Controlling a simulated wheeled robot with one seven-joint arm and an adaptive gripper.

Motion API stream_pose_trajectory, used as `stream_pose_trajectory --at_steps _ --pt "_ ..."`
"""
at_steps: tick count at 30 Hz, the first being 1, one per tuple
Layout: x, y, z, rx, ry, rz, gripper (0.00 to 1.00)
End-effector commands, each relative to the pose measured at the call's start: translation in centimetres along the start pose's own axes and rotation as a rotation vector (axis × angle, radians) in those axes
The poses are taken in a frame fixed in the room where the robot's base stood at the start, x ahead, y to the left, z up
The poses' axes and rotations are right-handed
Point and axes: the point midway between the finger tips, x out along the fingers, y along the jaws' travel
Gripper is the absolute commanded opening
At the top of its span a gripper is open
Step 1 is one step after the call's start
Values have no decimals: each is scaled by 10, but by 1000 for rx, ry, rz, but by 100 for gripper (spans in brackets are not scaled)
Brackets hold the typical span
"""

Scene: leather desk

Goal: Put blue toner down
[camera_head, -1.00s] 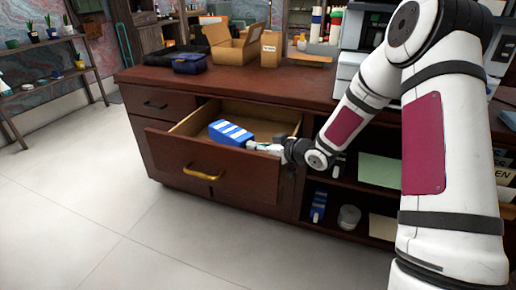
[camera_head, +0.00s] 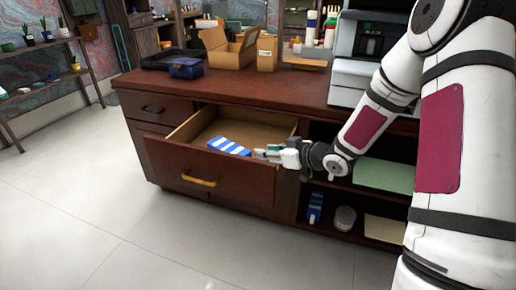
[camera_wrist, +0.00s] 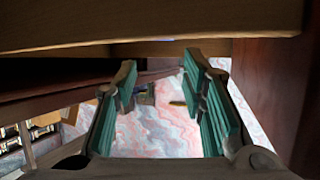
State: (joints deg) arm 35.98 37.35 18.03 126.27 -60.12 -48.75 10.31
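The blue toner (camera_head: 228,146), a blue box with white stripes, lies low in the open drawer (camera_head: 195,160), behind its front panel. The panel hides its lower part. My gripper (camera_head: 262,153) is just right of the toner, at the drawer's right end. In the wrist view my gripper (camera_wrist: 160,95) has its green-padded fingers spread, with nothing between them. Only a thin sliver of blue shows there, above the fingers at the wooden edge. I cannot tell whether the fingers touch the drawer.
Open shelves right of the drawer hold another blue box (camera_head: 315,207), a grey roll (camera_head: 345,217) and a green sheet (camera_head: 384,175). The drawer's left part is empty.

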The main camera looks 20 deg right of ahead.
Motion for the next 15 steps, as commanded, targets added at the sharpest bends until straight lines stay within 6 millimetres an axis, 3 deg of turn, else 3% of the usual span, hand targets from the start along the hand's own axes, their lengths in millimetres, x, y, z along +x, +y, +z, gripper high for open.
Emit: stream_pose_trajectory --at_steps 6,15 --pt "-40 1 -1 0 -1 2 38" --pt "-56 0 0 0 1 0 38"
